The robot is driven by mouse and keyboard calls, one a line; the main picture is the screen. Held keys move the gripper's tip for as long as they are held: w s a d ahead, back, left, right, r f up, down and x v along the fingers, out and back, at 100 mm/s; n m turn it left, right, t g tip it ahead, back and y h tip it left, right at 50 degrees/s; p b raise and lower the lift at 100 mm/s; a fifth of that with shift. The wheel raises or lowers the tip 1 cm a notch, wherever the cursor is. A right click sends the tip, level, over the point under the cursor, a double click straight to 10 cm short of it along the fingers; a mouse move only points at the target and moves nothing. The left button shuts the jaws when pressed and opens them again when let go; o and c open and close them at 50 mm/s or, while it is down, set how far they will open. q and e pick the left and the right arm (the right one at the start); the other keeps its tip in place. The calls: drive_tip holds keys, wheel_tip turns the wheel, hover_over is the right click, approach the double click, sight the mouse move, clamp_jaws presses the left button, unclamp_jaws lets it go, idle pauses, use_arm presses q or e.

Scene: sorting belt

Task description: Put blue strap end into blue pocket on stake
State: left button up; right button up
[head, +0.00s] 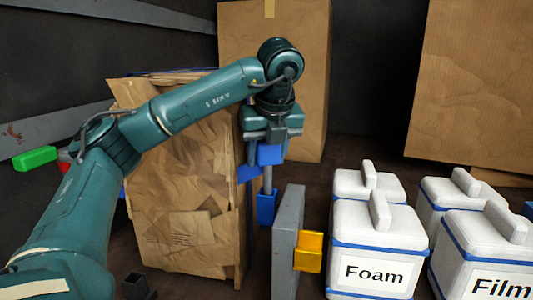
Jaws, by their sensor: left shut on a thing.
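My left gripper (268,150) points down beside the cardboard bundle and is shut on a blue block (270,153), which looks like the blue strap end. Its fingers partly hide the block. A grey upright stake (287,245) stands below and slightly right of it. A blue piece (266,208), apparently the blue pocket, shows at the stake's left side, below the held block. A grey bar runs between the two; I cannot tell whether they touch. A yellow pocket (308,252) is on the stake's right side. My right gripper is not in view.
The brown cardboard bundle (185,225) stands directly left, with a blue piece (248,173) at its right edge. White boxes marked Foam (345,240) and Film (455,262) stand right. Large cartons (290,60) stand behind. A green object (35,158) is far left.

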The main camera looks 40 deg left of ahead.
sight(269, 165)
use_arm(q)
drive_tip(key=shift+f, duration=0.1)
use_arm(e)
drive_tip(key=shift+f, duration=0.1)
